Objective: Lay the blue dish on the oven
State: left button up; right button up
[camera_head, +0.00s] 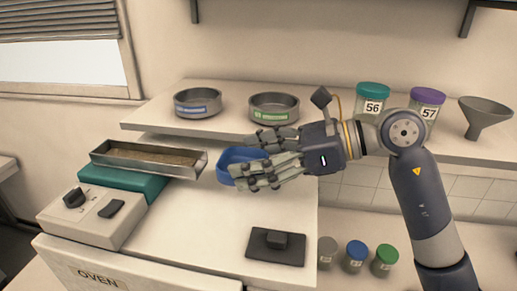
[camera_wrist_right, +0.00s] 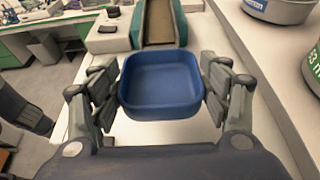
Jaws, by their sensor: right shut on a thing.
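The blue dish (camera_head: 236,165) is a square, open, empty tray. My right gripper (camera_head: 262,164) is shut on it, with its fingers across the dish's right part in the head view. In the wrist view the dish (camera_wrist_right: 160,85) sits level between the two sets of fingers (camera_wrist_right: 160,95). The oven (camera_head: 140,266) is the white box at lower left with OVEN on its front. The dish is over the pale top beside the teal device; I cannot tell whether it touches that top. My left gripper is not in view.
A teal shaker (camera_head: 125,180) with a metal trough (camera_head: 150,158) stands left of the dish. A black pad (camera_head: 275,247) lies in front. Behind, a raised shelf (camera_head: 225,125) holds two sieves (camera_head: 198,103), lidded jars (camera_head: 372,102) and a funnel (camera_head: 485,115). Small jars (camera_head: 355,257) stand lower right.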

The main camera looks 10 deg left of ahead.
aim_at(224, 196)
jog(key=f+b, duration=0.1)
jog(key=d+f, duration=0.1)
jog(key=f, duration=0.1)
jog(key=shift+f+b, duration=0.15)
jog(key=shift+b, duration=0.2)
jog(key=shift+a+f+b, duration=0.25)
jog(key=shift+f+b, duration=0.3)
jog(key=shift+f, duration=0.5)
jog(key=a+b, duration=0.1)
jog(key=a, duration=0.4)
jog(key=shift+f, duration=0.1)
jog(key=shift+w+a, duration=0.1)
jog(key=shift+a, duration=0.65)
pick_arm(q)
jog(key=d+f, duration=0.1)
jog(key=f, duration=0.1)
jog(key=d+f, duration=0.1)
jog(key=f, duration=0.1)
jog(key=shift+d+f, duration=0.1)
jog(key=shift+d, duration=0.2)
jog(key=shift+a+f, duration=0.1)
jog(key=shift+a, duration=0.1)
pick_arm(e)
jog(key=shift+f, duration=0.1)
pick_arm(q)
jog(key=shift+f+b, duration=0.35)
jog(key=shift+b, duration=0.15)
pick_arm(e)
jog(key=shift+f, duration=0.35)
jog(key=o, duration=1.1)
